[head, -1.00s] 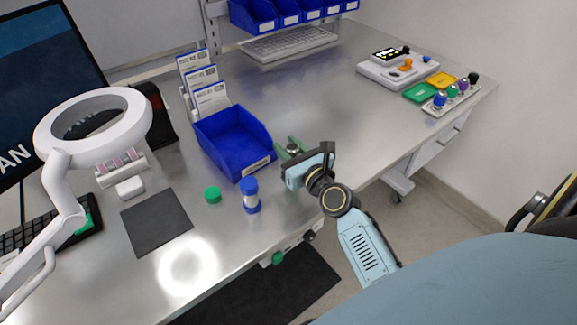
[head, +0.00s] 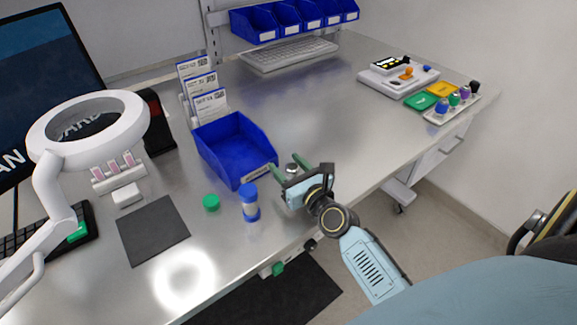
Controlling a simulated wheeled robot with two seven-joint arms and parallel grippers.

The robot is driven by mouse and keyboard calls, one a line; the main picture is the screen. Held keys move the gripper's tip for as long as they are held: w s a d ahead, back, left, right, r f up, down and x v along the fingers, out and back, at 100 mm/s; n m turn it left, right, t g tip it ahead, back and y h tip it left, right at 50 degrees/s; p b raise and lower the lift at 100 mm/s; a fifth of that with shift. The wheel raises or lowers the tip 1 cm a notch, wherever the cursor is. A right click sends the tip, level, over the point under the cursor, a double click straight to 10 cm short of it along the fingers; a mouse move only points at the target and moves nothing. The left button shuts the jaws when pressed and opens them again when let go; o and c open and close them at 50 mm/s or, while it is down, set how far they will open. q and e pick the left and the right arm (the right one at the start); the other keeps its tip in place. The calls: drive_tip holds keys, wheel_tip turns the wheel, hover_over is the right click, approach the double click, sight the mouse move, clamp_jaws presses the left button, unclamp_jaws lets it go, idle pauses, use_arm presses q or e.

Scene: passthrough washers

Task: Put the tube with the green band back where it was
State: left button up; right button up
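My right gripper (head: 289,167) is above the bench, just right of the blue bin. Its two green fingers are spread apart. A small silvery round piece (head: 291,170) shows between them; I cannot tell whether it stands on the bench or belongs to the gripper. A tube with a blue cap and blue lower band (head: 250,203) stands upright left of the gripper, apart from it. A round green cap-like piece (head: 211,202) is on the bench left of that tube. I cannot make out a tube with a green band. My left gripper is not in view.
A blue bin (head: 235,150) stands behind the tube. A dark mat (head: 153,231) and a white ring lamp (head: 45,140) are at left. A rack with several coloured-topped pieces (head: 437,117), green tray (head: 419,101) and yellow tray (head: 443,89) are at far right. The bench's middle is clear.

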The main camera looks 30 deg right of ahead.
drive_tip(key=shift+r, duration=0.2)
drive_tip(key=s+b, duration=0.1)
drive_tip(key=s, duration=1.1)
